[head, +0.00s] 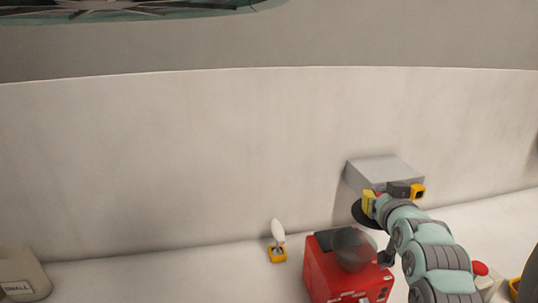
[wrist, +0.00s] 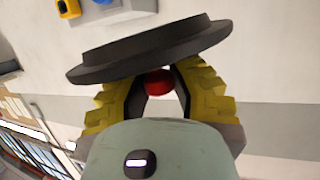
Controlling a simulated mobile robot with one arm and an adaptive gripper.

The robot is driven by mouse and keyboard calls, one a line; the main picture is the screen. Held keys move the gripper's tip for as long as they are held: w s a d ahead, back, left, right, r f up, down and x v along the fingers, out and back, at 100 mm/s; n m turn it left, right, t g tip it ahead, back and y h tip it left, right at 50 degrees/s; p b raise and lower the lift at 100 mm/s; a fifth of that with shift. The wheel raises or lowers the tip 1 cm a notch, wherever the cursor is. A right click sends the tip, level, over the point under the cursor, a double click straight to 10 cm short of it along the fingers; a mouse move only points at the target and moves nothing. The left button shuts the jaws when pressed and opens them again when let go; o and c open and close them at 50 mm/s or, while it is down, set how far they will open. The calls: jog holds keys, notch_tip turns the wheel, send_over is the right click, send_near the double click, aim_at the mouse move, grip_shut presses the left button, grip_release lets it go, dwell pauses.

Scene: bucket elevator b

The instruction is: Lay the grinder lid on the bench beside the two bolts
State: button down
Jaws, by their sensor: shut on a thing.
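My gripper (head: 369,203) is raised above and a little right of the red grinder (head: 330,276). The grinder lid (head: 359,215) is a dark round disc and shows only partly beside the gripper. In the wrist view the grinder lid (wrist: 150,46) is a wide dark stepped disc, tilted across the picture. Its red knob (wrist: 159,82) is between the yellow fingers of my gripper (wrist: 159,90), which are shut on it. The lid is in the air. A grey round part is on top of the grinder. I cannot make out the two bolts or the bench for certain.
A grey box (head: 385,172) juts from the pale wall behind my gripper. A yellow block with a white piece (head: 277,254) stands left of the grinder. A red button (head: 480,268) is at the right, and a box marked SMALL (head: 20,275) at the lower left.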

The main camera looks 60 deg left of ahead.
jog(key=w+d+f+m+t+h, duration=0.1)
jog(key=w+d+m+t+h, duration=0.2)
jog(key=d, duration=0.7)
jog(key=w+d+f+m+t+h, duration=0.15)
jog(key=w+d+m+h, duration=0.3)
jog(key=d, duration=0.55)
jog(key=w+d+f+m+t+h, duration=0.1)
jog(key=w+d+f+m+h, duration=0.2)
jog(key=d, duration=0.8)
jog(key=s+r+p, duration=0.4)
jog(key=r+p, duration=0.8)
jog(key=p, duration=0.1)
jog(key=s+r+p, duration=0.3)
jog(key=r+p, duration=1)
jog(key=p, duration=0.1)
jog(key=shift+s+a+r+h, duration=0.15)
jog(key=shift+s+r+h, duration=0.15)
jog(key=shift+s+h, duration=0.15)
